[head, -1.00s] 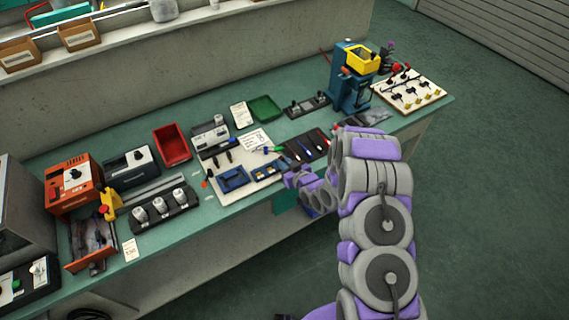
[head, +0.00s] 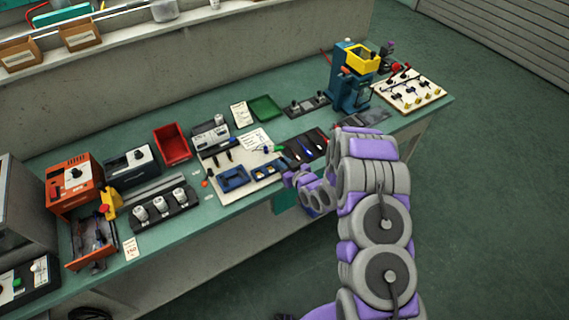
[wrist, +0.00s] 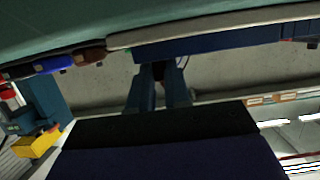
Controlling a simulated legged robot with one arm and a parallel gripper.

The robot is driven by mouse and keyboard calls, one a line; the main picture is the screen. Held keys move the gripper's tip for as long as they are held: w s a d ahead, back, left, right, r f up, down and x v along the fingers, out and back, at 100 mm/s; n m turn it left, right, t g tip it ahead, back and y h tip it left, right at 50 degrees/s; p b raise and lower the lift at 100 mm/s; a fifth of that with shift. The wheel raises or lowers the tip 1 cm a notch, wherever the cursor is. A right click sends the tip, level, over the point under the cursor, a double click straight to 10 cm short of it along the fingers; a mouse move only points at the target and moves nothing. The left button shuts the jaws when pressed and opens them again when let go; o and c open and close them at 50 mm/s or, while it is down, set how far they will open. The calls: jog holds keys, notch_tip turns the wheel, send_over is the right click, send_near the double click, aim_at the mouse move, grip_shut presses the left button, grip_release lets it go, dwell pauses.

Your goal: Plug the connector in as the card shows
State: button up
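A pale board (head: 229,196) lies near the bench's front edge. It carries two blue housings, one at left (head: 233,177) and one at right (head: 266,169). Two small dark pieces (head: 229,156) lie behind the left housing; I cannot tell if either is the connector. A white card with markings (head: 253,137) lies at the board's back, and another card (head: 241,114) is farther back. My gripper (head: 289,180) is just in front of the board's right end. In the wrist view my gripper's fingers (wrist: 160,85) are low beside a blue housing (wrist: 215,40); the gap between them is dark.
A dark tray with coloured tools (head: 304,148) lies right of the board. A red bin (head: 171,144), green tray (head: 265,107) and row of white knobs (head: 160,207) surround it. A blue machine with yellow hopper (head: 352,80) stands at right. Floor on the right is clear.

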jog(key=shift+s+f, duration=0.1)
jog(key=shift+a+r, duration=0.1)
jog(key=shift+r, duration=0.4)
jog(key=shift+r+p, duration=0.75)
jog(key=shift+r, duration=1)
jog(key=o, duration=0.6)
jog(key=shift+r, duration=0.1)
notch_tip(320, 180, up, 3)
jog(key=shift+f+p, duration=0.15)
jog(key=shift+p, duration=0.35)
jog(key=shift+c, duration=0.4)
